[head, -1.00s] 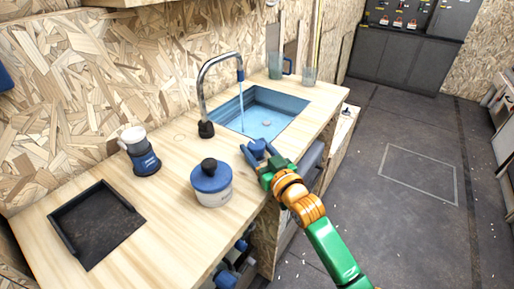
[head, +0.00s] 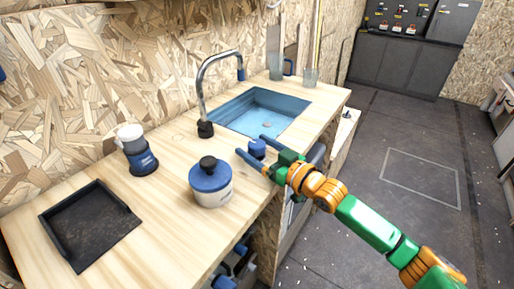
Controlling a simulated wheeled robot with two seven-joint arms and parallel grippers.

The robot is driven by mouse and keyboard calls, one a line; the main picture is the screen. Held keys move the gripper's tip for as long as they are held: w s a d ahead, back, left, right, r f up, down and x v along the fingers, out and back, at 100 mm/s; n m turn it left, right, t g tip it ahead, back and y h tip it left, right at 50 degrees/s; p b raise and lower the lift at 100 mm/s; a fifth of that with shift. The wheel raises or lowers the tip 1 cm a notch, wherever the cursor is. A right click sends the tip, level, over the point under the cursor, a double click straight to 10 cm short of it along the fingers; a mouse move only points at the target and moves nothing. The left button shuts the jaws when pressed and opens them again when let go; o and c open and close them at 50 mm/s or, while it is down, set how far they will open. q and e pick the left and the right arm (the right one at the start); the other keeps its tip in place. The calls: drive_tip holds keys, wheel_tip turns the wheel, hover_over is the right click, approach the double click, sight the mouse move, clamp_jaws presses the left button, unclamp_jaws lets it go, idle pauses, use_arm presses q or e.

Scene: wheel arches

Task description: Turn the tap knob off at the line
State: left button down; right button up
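The tap (head: 207,85) is a tall curved metal spout on a black base at the sink's left rim. No water stream shows under its blue tip. The round blue tap knob (head: 257,147) sits on the counter by the sink's front edge. My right gripper (head: 252,145) is open, with one blue finger on each side of the knob. I cannot tell whether the fingers touch it. The line by the knob is too small to make out. My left gripper is not in view.
The blue sink (head: 229,112) is set in the wooden counter (head: 165,215). A blue-lidded pot (head: 211,188) stands left of the knob, close to my gripper.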

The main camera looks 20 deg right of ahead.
sight(264, 153)
drive_tip(key=v, duration=0.6)
drive_tip(key=shift+f, duration=0.1)
drive_tip(key=shift+s+d, duration=0.25)
drive_tip(key=shift+s, duration=0.25)
